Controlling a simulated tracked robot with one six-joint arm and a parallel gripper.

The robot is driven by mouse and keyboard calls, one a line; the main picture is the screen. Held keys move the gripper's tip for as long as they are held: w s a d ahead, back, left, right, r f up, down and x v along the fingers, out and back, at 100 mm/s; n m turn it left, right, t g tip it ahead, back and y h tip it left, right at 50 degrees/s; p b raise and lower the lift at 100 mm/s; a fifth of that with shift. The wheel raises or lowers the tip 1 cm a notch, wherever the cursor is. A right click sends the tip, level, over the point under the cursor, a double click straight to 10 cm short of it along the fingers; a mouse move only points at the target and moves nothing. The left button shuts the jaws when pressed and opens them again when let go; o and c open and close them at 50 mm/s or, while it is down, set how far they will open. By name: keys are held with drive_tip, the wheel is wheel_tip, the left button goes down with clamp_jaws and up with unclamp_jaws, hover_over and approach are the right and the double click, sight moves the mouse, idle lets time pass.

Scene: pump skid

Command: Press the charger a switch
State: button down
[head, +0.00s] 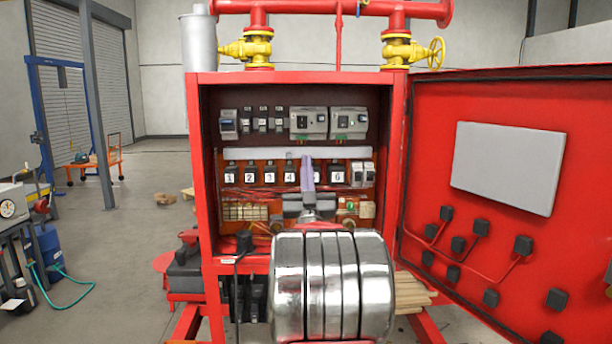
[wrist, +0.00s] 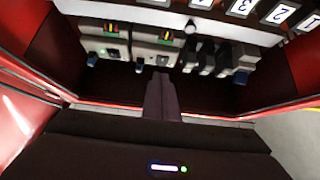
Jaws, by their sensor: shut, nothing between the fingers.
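Two grey charger-like modules sit on the upper row of the open cabinet, a left one (head: 308,123) and a right one (head: 348,123); I cannot read which is charger a. The wrist view shows the row turned over, with the two modules (wrist: 105,48) (wrist: 155,52) and small rocker-like parts on their faces. My gripper (head: 307,165) is shut and empty, in front of the numbered row and below the left module in the head view. In the wrist view its fingertips (wrist: 162,82) point towards the modules, with no clear contact. My arm hides part of the lower cabinet.
Numbered black blocks (head: 270,173) line the middle row. Small breakers (head: 263,120) stand left of the modules. The red cabinet frame (head: 201,170) bounds the opening on the left, and the open red door (head: 500,110) stands on the right.

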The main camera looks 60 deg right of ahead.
drive_tip(key=shift+v, duration=1.1)
drive_tip(key=shift+w+d+f, duration=0.1)
drive_tip(key=shift+f, duration=0.05)
drive_tip(key=w+a+f+n+y, duration=0.2)
drive_tip(key=w+a+y, duration=0.6)
drive_tip(key=a, duration=0.4)
drive_tip(key=w+a+f+n+g+y, duration=0.1)
drive_tip(key=w+a+f+n+y, duration=0.2)
drive_tip(key=a, duration=0.6)
drive_tip(key=a+f+g+y, duration=0.1)
drive_tip(key=a+f+y, duration=0.3)
drive_tip(key=a, duration=0.5)
drive_tip(key=s+a+f+n+g+y, duration=0.1)
drive_tip(key=s+a+f+g, duration=0.2)
drive_tip(key=a, duration=0.4)
drive_tip(key=s+a+f+n+y, duration=0.1)
drive_tip(key=s+a+f+y, duration=0.1)
drive_tip(key=s+a+f, duration=0.35)
drive_tip(key=s+a+f+n+g+y, duration=0.1)
drive_tip(key=s+a+f+g, duration=0.1)
drive_tip(key=s+a+f, duration=0.2)
drive_tip(key=s+a+f+n+g+y, duration=0.1)
drive_tip(key=s+a+f+n+g, duration=0.1)
drive_tip(key=s+a+f, duration=0.3)
drive_tip(key=s+a+g, duration=0.1)
drive_tip(key=s+a, duration=0.3)
drive_tip(key=s, duration=0.2)
drive_tip(key=shift+s+a+f+g+y, duration=0.15)
drive_tip(key=shift+s+f+g+y, duration=0.15)
drive_tip(key=shift+y, duration=0.1)
